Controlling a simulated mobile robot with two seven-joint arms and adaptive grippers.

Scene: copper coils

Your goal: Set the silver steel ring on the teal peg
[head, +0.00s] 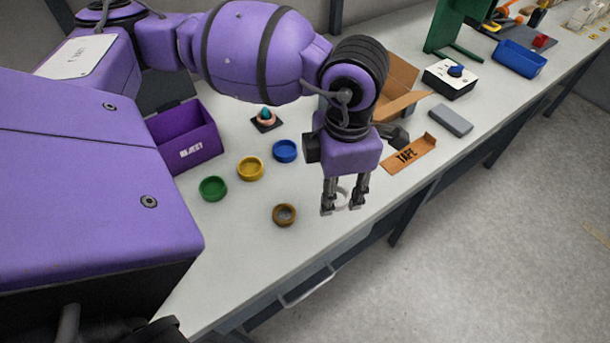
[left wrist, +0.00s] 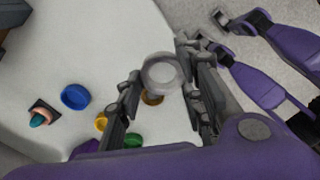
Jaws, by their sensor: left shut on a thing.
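My left gripper (head: 343,203) is shut on the silver steel ring (head: 342,193) and holds it above the front part of the bench. In the left wrist view the ring (left wrist: 163,72) stands out between the two fingertips, its opening facing the camera. The teal peg (head: 265,112) rises from a small dark square base farther back and to the left, clear of the gripper. A copper-pink ring (head: 264,120) sits around it. The peg (left wrist: 38,120) also shows at the left of the wrist view.
Blue (head: 285,151), yellow (head: 250,169), green (head: 213,188) and brown (head: 284,214) rings lie on the bench between peg and front edge. A purple bin (head: 186,140) stands left of the peg. An open cardboard box (head: 400,85) stands behind the gripper.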

